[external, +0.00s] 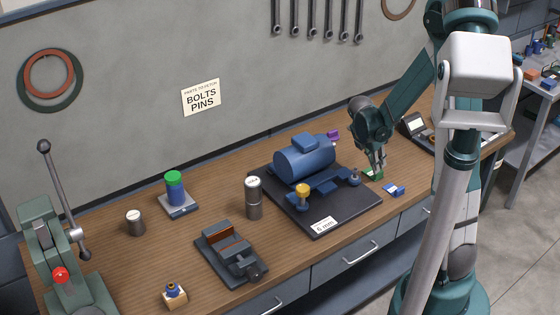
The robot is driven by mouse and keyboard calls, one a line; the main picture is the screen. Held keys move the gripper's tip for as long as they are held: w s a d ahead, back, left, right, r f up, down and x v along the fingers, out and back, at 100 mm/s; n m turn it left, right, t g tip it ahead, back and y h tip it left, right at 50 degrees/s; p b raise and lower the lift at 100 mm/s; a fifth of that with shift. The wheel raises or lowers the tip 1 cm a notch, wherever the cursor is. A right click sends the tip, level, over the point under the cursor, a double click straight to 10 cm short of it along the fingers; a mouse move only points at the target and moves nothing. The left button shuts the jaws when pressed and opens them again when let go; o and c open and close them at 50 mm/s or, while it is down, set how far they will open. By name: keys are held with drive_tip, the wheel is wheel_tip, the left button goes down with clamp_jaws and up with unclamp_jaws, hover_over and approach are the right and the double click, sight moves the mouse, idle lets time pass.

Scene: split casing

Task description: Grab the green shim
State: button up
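The green shim (375,174) is a small flat green piece at the right edge of the dark mat, near the blue motor. My gripper (376,167) points down right over it, with its fingertips at or just above the shim. The fingers partly cover the shim. At this size I cannot tell whether the fingers touch it or how far apart they are.
The blue motor (305,160) stands on the dark mat (290,207) left of my gripper. A purple part (333,136) is behind. A grey vise (232,253) stands front left. Bench space right of the mat is mostly clear.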

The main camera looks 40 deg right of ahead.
drive_tip(key=shift+x, duration=2.5)
clamp_jaws()
drive_tip(key=shift+r, duration=0.2)
wheel_tip(320, 180, up, 10)
drive_tip(key=shift+p, duration=0.35)
